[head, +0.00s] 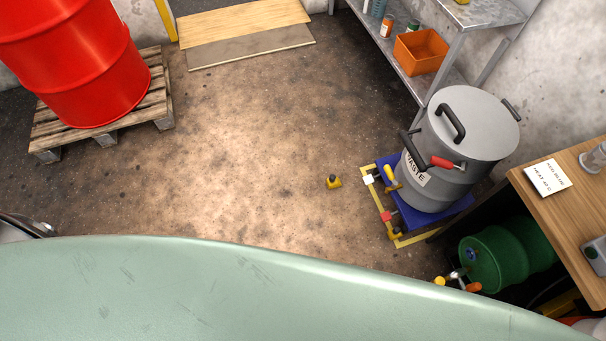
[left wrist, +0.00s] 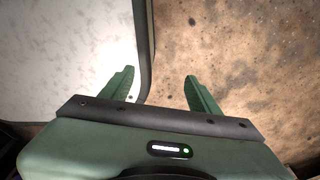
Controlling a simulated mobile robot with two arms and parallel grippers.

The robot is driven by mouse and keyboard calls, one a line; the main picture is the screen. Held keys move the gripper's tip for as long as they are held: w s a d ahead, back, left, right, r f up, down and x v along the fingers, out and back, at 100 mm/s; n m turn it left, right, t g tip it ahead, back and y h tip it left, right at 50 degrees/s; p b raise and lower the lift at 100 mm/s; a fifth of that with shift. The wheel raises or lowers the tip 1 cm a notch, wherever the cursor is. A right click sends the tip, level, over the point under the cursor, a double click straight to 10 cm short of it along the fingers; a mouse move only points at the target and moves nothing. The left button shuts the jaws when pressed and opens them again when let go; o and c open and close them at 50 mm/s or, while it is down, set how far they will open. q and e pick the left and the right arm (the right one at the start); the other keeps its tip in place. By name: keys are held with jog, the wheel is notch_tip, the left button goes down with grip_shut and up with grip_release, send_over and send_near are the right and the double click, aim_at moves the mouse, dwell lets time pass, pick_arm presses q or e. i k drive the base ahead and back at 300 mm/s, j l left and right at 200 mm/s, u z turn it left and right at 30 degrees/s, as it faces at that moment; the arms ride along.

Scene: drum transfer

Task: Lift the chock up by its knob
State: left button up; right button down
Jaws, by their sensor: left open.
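The chock (head: 333,182) is a small yellow block with a dark knob on top. It sits alone on the brown concrete floor near the middle of the head view, left of the blue platform. My left gripper (left wrist: 160,86) shows in the left wrist view with its two green fingers apart and nothing between them. Bare floor and a pale panel with a dark edge lie beyond the fingers. The chock is not seen in the left wrist view. My right gripper is in neither view.
A grey waste bin (head: 453,150) stands on a blue platform (head: 450,217) with a yellow frame. A red drum (head: 75,60) rests on a pallet (head: 160,100). A green drum (head: 505,255) lies under the wooden bench (head: 560,205). Floor around the chock is clear.

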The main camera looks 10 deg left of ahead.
aim_at(332, 182)
jog(key=i+j, duration=0.55)
jog(key=j, duration=0.25)
jog(key=i+j, duration=0.3)
jog(key=j+z, duration=0.1)
jog(key=z, duration=0.35)
jog(key=j+z, duration=0.15)
jog(key=z, duration=0.25)
jog(key=j+z, duration=0.1)
jog(key=z, duration=0.35)
jog(key=i+j, duration=0.05)
